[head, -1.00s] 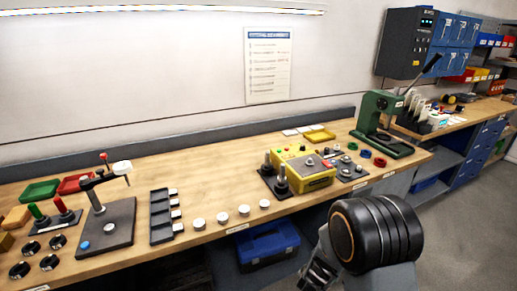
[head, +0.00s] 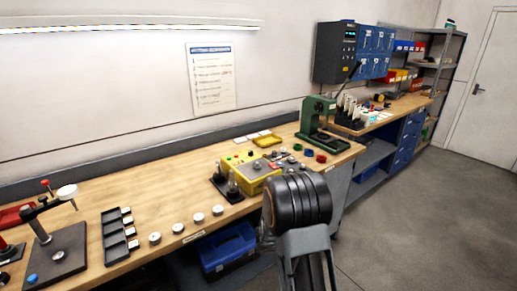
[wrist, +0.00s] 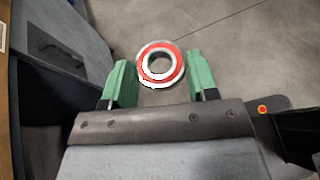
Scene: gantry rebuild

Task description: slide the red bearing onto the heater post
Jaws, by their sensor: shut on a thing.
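The red bearing (wrist: 176,53), a silver ring with a red face, sits between the green fingertips of my gripper (wrist: 158,76) in the wrist view. My gripper is shut on it, with bare floor behind. In the head view my dark arm hides the bearing. The yellow heater box (head: 258,178) stands on the bench, just left of and behind my arm. A dark plate with two upright metal posts (head: 232,184) is at its left. I cannot tell which post is the heater's.
A green press (head: 316,118) and small green, blue and red rings (head: 320,158) are right of the box. White round caps (head: 198,219) line the front edge. A blue toolbox (head: 228,250) is below the bench. Open floor (head: 420,220) is at the right.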

